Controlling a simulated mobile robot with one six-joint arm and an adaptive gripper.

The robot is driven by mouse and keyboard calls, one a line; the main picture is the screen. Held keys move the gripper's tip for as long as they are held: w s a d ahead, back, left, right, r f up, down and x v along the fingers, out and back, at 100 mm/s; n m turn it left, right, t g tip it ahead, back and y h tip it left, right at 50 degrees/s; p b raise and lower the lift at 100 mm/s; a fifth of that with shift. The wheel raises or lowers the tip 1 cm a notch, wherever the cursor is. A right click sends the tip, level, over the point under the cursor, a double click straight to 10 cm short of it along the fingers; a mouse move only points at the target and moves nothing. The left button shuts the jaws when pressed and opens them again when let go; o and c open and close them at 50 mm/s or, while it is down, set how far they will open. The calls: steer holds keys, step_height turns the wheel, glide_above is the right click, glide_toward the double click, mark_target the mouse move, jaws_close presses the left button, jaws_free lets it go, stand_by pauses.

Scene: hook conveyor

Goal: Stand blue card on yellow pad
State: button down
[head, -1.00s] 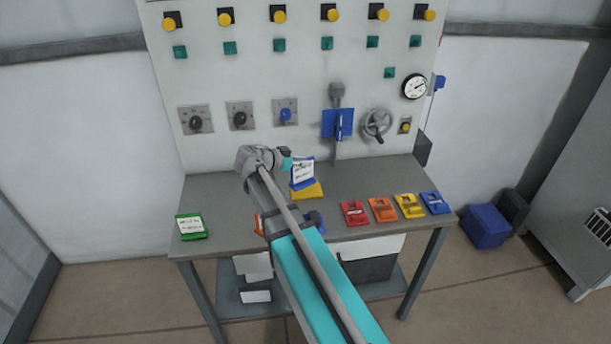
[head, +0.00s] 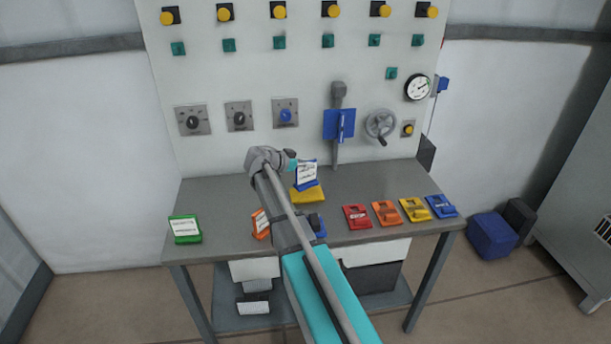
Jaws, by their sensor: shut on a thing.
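The blue card (head: 306,174), with a white written face and a blue base, stands upright at the yellow pad (head: 309,195) on the bench. Its lower edge appears at or just above the pad's rear part; I cannot tell whether it touches. My gripper (head: 292,161) is at the card's upper left and shut on it. The fingertips are small and partly hidden by the wrist.
An orange card (head: 261,224) is partly behind my arm. Red (head: 357,217), orange (head: 386,213), yellow (head: 415,209) and blue (head: 441,206) holders line the right. The panel (head: 230,70) rises behind.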

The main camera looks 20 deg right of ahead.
mark_target(305, 171)
stand_by(0.3)
steer(key=shift+w+d+f+b, duration=0.2)
steer(key=shift+w+f+b, duration=0.15)
steer(key=shift+f+b, duration=1.6)
steer(key=shift+b, duration=0.05)
steer(key=shift+f, duration=0.15)
steer(key=c, duration=0.7)
jaws_free()
steer(key=shift+r, duration=0.2)
steer(key=shift+a+r, duration=0.1)
steer(key=shift+a, duration=0.1)
steer(key=p+v, duration=0.4)
steer(key=v, duration=0.7)
steer(key=shift+s+a+p, duration=0.1)
steer(key=shift+a+p, duration=0.15)
steer(key=shift+p, duration=0.05)
